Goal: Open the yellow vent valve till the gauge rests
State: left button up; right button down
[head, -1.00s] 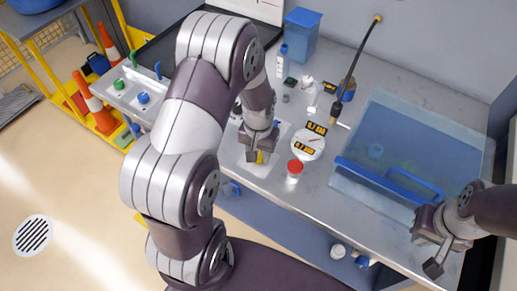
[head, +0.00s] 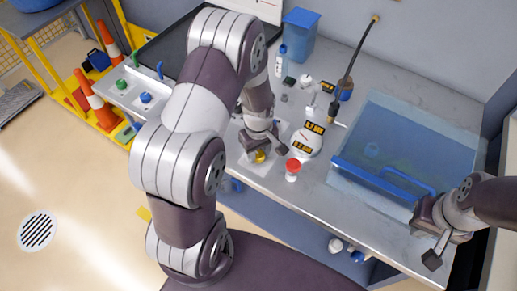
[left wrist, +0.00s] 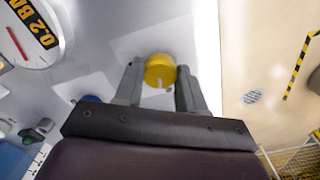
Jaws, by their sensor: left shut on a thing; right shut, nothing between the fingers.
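The yellow vent valve (left wrist: 160,70) is a round knob with a pale mark on its edge, on a white plate. My left gripper (left wrist: 158,88) has its fingers on both sides of the knob and is shut on it. In the head view the valve (head: 260,156) shows just below my left gripper (head: 262,145). The round white gauge (head: 307,140) stands right of the valve. Its red needle shows in the left wrist view (left wrist: 18,42), beside a "0.2 B…" label cut by the frame edge. My right gripper (head: 438,246) is shut and empty at the bench's right front.
A red-capped white container (head: 292,170) stands close to the right of the valve. A translucent blue box with a handle (head: 385,180) fills the bench's right side. Green and blue knobs (head: 145,98) lie at left. A blue bin (head: 300,35) stands behind.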

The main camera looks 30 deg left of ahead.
aim_at(258, 154)
pick_arm(q)
jog(key=shift+w+n, duration=0.1)
jog(key=shift+n, duration=0.6)
jog(key=o, duration=1.1)
jog(key=shift+c, duration=0.2)
notch_tip(258, 154, up, 13)
jog(key=shift+f+b, duration=0.15)
jog(key=shift+b, duration=0.2)
